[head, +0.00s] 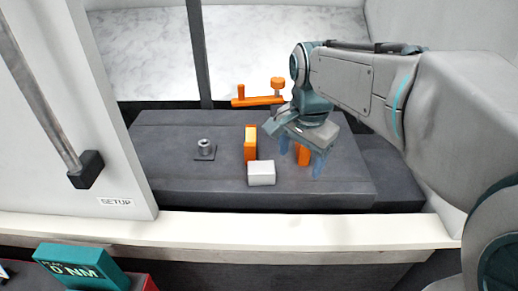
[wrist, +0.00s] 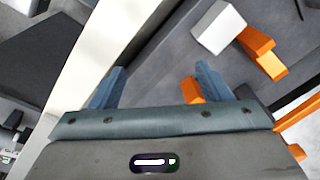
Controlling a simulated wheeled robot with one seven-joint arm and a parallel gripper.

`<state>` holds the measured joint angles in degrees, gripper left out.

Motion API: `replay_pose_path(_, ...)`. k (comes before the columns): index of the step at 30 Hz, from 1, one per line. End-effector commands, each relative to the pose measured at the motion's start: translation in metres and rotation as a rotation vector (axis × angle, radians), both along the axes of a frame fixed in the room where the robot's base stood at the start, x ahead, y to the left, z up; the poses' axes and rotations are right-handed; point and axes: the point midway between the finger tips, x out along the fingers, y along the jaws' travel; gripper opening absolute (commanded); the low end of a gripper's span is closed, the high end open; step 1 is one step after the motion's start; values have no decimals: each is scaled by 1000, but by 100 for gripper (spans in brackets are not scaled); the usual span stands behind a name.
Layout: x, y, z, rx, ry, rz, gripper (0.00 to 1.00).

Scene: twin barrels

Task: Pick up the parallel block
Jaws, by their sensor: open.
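A pale grey-white block (head: 261,173), which looks like the parallel block, lies on the dark grey slab near its front edge. In the wrist view the pale block (wrist: 218,27) is at the upper right, beyond the right finger and outside the jaws. My gripper (head: 301,158) is open with its blue fingers pointing down, to the right of the block and apart from it. In the wrist view my gripper (wrist: 161,66) has nothing between its fingertips. An orange piece (head: 303,153) shows between the fingers in the head view; the right finger partly hides it in the wrist view.
An orange block (head: 250,145) stands just behind the pale block. A small metal cylinder on a plate (head: 205,149) is to the left. An orange clamp-like part (head: 258,100) is at the back. The dark slab (head: 180,185) is clear at front left. A white ledge (head: 300,230) runs in front.

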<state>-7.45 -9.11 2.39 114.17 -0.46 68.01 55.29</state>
Motion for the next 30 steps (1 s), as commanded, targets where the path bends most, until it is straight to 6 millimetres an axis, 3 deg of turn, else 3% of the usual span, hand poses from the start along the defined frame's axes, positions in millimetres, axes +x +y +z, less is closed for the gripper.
replay_pose_path(3,32,26,7,21,40,-212,71)
replay_pose_path(9,68,61,17,37,93,-532,71)
replay_pose_path(17,85,81,18,37,119,-723,71)
replay_pose_path(30,84,82,-56,36,122,-734,71)
